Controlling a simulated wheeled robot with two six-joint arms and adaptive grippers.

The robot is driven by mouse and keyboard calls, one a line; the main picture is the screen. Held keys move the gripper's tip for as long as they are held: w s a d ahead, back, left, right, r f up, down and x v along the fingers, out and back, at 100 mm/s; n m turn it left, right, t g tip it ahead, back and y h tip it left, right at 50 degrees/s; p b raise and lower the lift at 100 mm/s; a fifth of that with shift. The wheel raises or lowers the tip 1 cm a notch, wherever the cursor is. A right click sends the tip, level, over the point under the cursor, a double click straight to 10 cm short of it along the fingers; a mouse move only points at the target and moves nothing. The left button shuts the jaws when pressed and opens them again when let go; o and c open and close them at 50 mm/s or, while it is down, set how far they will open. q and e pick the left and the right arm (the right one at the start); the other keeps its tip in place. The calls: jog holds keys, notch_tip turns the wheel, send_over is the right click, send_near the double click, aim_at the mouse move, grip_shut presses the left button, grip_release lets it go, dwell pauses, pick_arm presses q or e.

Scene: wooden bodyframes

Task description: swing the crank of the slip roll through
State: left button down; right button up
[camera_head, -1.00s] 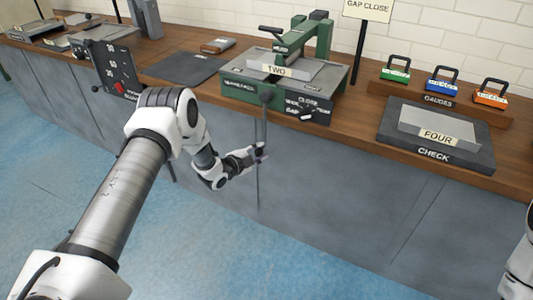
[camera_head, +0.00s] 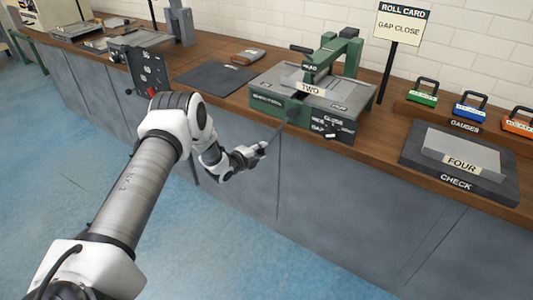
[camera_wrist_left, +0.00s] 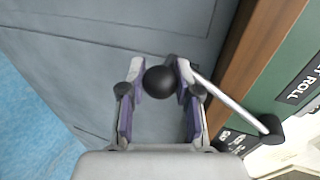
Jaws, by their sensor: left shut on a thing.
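The slip roll (camera_head: 270,102) is a green and grey machine on the wooden bench. A grey sheet labelled TWO (camera_head: 310,88) lies on top of it. The crank's dark hub (camera_head: 292,113) is on its front face. The crank rod (camera_wrist_left: 228,100) runs from the hub to a black ball knob (camera_wrist_left: 159,82). My left gripper (camera_head: 262,147) is shut on the knob, below and left of the hub, in front of the cabinet. In the left wrist view its fingers (camera_wrist_left: 160,90) stand on either side of the knob. My right gripper is out of view.
A GAP CLOSE sign (camera_head: 400,25) stands behind. A dark CHECK plate (camera_head: 420,170) with a FOUR sheet (camera_head: 462,155) and several coloured gauges (camera_head: 470,108) are at right. A dark panel with a red knob (camera_head: 150,75) and a dark mat (camera_head: 215,76) are at left.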

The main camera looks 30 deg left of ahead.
pick_arm(q)
jog(key=a+r+m+y+p, duration=0.2)
jog(key=a+r+m+p, duration=0.1)
jog(key=a+r+p, duration=0.1)
jog(key=shift+w+a+r, duration=0.15)
jog(key=shift+a+r, duration=0.15)
jog(key=shift+a, duration=0.45)
jog(key=shift+r, duration=0.1)
jog(key=c, duration=0.8)
grip_release()
jog(key=shift+a, duration=0.1)
jog(key=v, duration=1.2)
